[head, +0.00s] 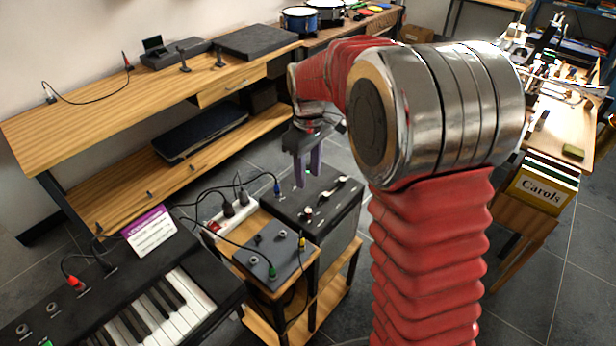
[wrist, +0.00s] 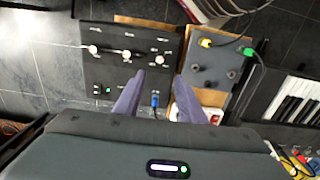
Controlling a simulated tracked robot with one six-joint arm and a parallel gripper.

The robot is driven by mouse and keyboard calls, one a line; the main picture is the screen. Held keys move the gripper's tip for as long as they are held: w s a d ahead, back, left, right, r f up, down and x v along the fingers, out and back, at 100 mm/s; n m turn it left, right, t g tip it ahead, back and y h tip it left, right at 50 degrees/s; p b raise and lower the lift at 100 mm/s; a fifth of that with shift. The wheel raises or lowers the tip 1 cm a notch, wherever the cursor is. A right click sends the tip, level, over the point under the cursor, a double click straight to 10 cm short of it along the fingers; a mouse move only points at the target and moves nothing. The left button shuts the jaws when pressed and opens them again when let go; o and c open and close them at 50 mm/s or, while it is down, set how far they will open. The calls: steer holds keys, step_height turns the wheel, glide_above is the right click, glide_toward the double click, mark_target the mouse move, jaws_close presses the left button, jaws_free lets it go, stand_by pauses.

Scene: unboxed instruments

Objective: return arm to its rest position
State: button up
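My gripper (head: 308,168) hangs pointing down in the head view, above the black panel box (head: 318,200) with knobs and a blue plug. In the wrist view, its two purple fingers (wrist: 157,97) stand apart with nothing held between them. The black panel (wrist: 110,58) shows below the fingers there, with a blue plug (wrist: 155,102) seen between them. My arm's red sleeve and metal joint fill the right middle of the head view and hide part of the room behind.
A grey pedal box (head: 272,250) with green and yellow plugs sits on a small wooden stand. A keyboard (head: 165,310) lies front left, with a power strip (head: 232,214) behind. A wooden bench (head: 100,100) runs along the wall. A Carols book (head: 540,190) stands right.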

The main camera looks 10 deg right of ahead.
stand_by(0.5)
steer(key=s+r+m+t, duration=0.2)
steer(key=s+r, duration=0.1)
steer(key=s, duration=0.6)
steer(key=s+r+m+t, duration=0.1)
steer(key=s+r+m, duration=0.2)
steer(key=s, duration=0.5)
steer(key=s+r+m+t, duration=0.2)
steer(key=s+r, duration=0.3)
steer(key=s, duration=0.4)
steer(key=shift+s+t, duration=0.3)
steer(key=shift+c, duration=0.7)
steer(key=shift+s, duration=0.1)
